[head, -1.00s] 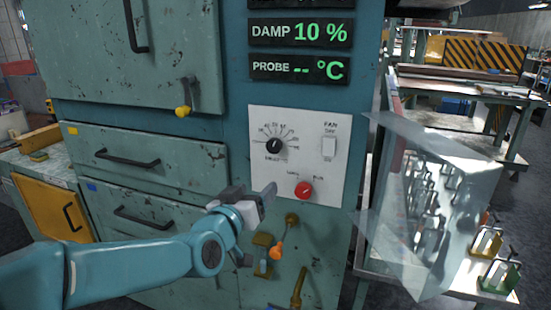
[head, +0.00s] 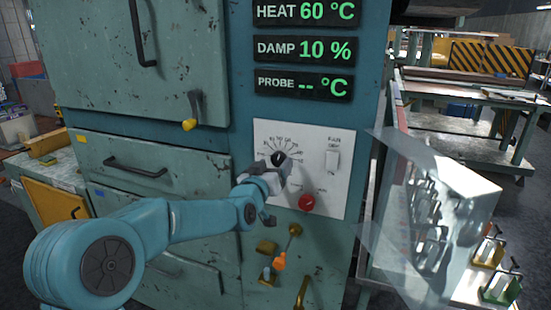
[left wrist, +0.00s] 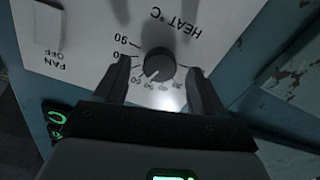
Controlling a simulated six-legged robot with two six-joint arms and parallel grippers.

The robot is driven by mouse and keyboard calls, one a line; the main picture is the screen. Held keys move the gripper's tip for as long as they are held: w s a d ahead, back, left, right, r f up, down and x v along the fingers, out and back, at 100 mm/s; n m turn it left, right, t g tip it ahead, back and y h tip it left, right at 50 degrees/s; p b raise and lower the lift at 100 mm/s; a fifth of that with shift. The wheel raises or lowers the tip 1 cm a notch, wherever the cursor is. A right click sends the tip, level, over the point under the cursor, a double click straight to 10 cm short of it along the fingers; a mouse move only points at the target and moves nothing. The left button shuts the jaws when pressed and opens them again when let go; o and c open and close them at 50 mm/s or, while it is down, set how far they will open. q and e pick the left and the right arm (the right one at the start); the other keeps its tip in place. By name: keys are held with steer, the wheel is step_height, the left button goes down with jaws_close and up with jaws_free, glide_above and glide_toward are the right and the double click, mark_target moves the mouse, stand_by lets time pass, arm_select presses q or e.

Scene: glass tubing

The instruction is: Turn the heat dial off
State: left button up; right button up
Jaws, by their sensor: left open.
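The heat dial (head: 278,157) is a round black knob on the white control panel (head: 325,180). My left gripper (head: 281,168) is in front of it and covers part of it. In the left wrist view, the dial (left wrist: 158,63) shows between the two open fingers of the left gripper (left wrist: 159,68), with a gap visible on each side. The picture there is upside down, and the dial's pale mark points near the 60 and 50 figures. The heat display (head: 305,12) reads 60 °C. My right gripper is not in view.
A fan switch (head: 333,160) and a red knob (head: 307,202) share the panel. Below it are an orange-tipped lever (head: 279,262) and brass fittings. A clear sheet (head: 440,200) stands at the right, by a table of small clamps.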

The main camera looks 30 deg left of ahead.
arm_select(q)
steer(key=shift+w+a+r, duration=0.1)
steer(key=shift+w+a, duration=0.1)
steer(key=shift+w, duration=0.5)
